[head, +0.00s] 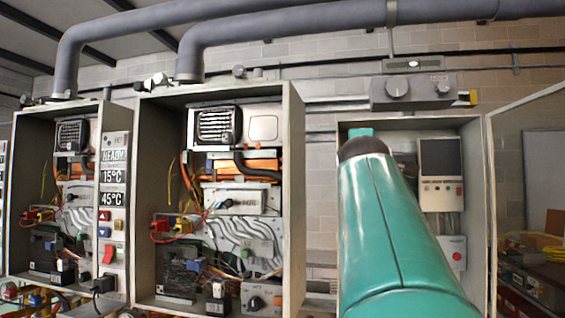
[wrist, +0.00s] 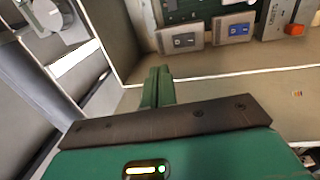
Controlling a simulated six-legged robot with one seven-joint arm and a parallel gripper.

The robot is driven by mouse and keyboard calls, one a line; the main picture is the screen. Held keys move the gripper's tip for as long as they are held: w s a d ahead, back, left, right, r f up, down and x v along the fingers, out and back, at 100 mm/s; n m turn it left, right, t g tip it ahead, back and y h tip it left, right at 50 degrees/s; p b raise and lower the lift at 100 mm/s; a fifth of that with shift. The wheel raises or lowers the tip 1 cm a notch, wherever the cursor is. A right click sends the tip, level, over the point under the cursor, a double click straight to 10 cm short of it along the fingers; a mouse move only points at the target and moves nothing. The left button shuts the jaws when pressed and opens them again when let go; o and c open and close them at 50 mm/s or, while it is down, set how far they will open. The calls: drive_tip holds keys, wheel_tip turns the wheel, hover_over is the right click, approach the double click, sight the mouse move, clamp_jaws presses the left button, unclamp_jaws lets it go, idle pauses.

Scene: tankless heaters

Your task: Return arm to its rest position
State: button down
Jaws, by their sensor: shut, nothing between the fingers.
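My arm, a teal link with a dark joint, rises in front of the right-hand open cabinet in the head view and hides much of its inside. My gripper does not show clearly there. In the wrist view my gripper (wrist: 158,86) points away from the camera, with its two green fingers together and nothing between them. Beyond the fingertips is a beige cabinet wall (wrist: 215,92). Grey switch boxes, one with a blue rocker (wrist: 183,40), sit above the fingers and apart from them.
Two open heater cabinets (head: 295,200) full of wires stand at left and centre. The right cabinet (head: 480,215) has its clear door (head: 525,150) swung open to the right. A display panel (head: 113,175) reads READY, 15°C and 45°C. Grey pipes (head: 300,20) run overhead.

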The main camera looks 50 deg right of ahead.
drive_tip(key=shift+s+a, duration=0.1)
drive_tip(key=w+a+f+m+y, duration=0.1)
drive_tip(key=w+a+f+y, duration=0.3)
drive_tip(key=a+f, duration=0.45)
drive_tip(key=w+a+f+m+t+y, duration=0.1)
drive_tip(key=w+a+f+y, duration=0.3)
drive_tip(key=a+f, duration=0.5)
drive_tip(key=w+a+f+m+y, duration=0.1)
drive_tip(key=w+a+f+y, duration=0.2)
drive_tip(key=w+a+f, duration=0.5)
drive_tip(key=s+a+f+m+g+y, duration=0.1)
drive_tip(key=s+a+f+y, duration=0.1)
drive_tip(key=s+a+f, duration=0.2)
drive_tip(key=s+a+f+g+y, duration=0.2)
drive_tip(key=s+a+f, duration=0.3)
drive_tip(key=a+f, duration=0.5)
drive_tip(key=s+a+f+m+g+y, duration=0.1)
drive_tip(key=s+a+f, duration=0.4)
drive_tip(key=f, duration=0.8)
drive_tip(key=shift+a+m+g+y, duration=0.3)
drive_tip(key=shift+a+y, duration=0.3)
drive_tip(key=shift+a, duration=0.35)
drive_tip(key=shift+s+d+f, duration=0.1)
drive_tip(key=shift+d, duration=0.05)
